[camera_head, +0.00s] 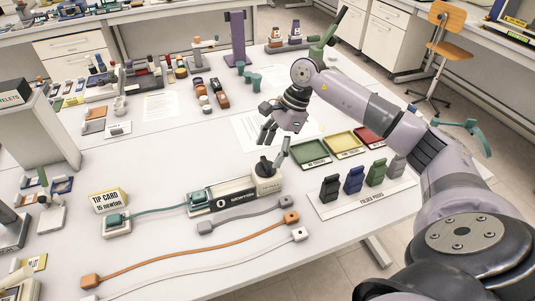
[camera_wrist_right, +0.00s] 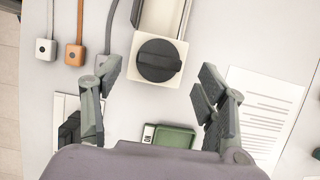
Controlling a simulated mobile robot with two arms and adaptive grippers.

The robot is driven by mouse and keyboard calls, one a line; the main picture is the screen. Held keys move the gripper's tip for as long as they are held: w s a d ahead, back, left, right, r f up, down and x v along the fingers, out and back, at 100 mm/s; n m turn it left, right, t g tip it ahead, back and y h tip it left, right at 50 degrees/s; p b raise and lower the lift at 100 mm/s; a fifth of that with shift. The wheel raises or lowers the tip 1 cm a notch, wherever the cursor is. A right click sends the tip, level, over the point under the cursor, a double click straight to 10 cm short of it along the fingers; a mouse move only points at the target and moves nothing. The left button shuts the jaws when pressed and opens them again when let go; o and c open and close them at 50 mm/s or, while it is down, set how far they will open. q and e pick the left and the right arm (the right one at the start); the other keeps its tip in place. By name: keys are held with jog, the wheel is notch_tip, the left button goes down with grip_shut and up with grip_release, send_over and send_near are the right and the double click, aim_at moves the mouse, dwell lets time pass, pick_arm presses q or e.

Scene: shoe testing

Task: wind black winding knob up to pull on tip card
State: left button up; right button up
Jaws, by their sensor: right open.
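The black winding knob (camera_head: 264,166) sits on top of a pale block at the right end of the newton tester (camera_head: 236,198), whose label appears to read 0. In the right wrist view the round knob (camera_wrist_right: 158,60) lies ahead, between the spread fingers. My right gripper (camera_head: 275,140) is open and empty, above and close to the knob, apparently not touching it. The yellow tip card sign (camera_head: 108,199), marked 15 newton, stands at the left, behind a small base with a teal block (camera_head: 115,219). A teal strap (camera_head: 158,210) runs from there to the tester. My left gripper is not in view.
Grey, orange and white straps (camera_head: 190,240) lie in front of the tester. A board of folder pegs (camera_head: 362,196) and green, yellow and red trays (camera_head: 310,152) are to the right. Paper sheets (camera_head: 245,128) lie behind. Many small items fill the back left.

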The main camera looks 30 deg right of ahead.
aim_at(266, 162)
jog(key=shift+p+x, duration=0.35)
jog(key=shift+x, duration=1.35)
jog(key=shift+c, duration=0.6)
jog(key=c, duration=1)
